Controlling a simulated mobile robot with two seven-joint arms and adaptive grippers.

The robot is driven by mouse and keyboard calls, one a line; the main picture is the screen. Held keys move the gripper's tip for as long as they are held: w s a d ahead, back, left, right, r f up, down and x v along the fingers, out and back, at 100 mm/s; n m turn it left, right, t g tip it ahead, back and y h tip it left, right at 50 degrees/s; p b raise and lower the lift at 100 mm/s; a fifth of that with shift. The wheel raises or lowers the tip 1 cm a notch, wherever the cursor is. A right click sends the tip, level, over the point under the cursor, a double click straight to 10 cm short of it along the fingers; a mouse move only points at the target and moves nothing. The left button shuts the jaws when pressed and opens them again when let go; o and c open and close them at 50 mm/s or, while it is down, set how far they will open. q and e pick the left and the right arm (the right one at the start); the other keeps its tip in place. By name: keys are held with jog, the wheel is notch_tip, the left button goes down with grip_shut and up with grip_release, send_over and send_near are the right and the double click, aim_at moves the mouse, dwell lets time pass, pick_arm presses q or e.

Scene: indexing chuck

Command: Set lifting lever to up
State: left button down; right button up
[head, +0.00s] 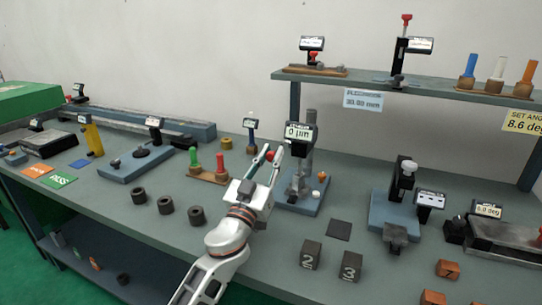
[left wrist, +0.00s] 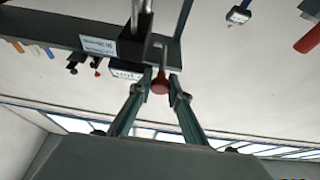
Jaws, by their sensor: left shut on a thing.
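The lifting lever's red knob (head: 270,155) shows at the left side of the gauge stand (head: 306,160), whose display reads 0 µm. My left gripper (head: 270,157) reaches up to it from below, with its fingertips on either side of the knob. In the left wrist view the red knob (left wrist: 160,84) sits between the two fingertips (left wrist: 158,90), and the gripper is shut on it. Most of the lever's arm is hidden by the fingers and the stand, so its angle is hard to tell. My right gripper is in neither view.
Green and red plug gauges on a wooden rack (head: 207,177) stand left of my gripper. Several dark rings (head: 167,204) lie in front of the rack. Blocks marked 2 and 3 (head: 350,266) stand at the front right. A raised shelf (head: 420,88) runs behind the stand.

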aim_at(273, 152)
pick_arm(q)
jog(key=shift+r, duration=0.45)
jog(key=shift+r, duration=0.15)
jog(key=shift+w+r+p, duration=0.1)
jog(key=shift+r+p, duration=0.55)
jog(key=shift+r, duration=0.05)
jog(key=shift+w+r+p, duration=0.15)
jog(key=shift+r+p, duration=0.4)
jog(key=shift+r, duration=0.1)
jog(key=shift+w+d+r+p, duration=0.1)
jog(key=shift+r+p, duration=0.25)
jog(key=shift+w+d+r+p, duration=0.1)
jog(key=shift+w+r+p, duration=0.2)
jog(key=shift+r+p, duration=0.35)
jog(key=shift+w+r+p, duration=0.2)
jog(key=shift+w+p, duration=0.1)
jog(key=shift+p, duration=0.05)
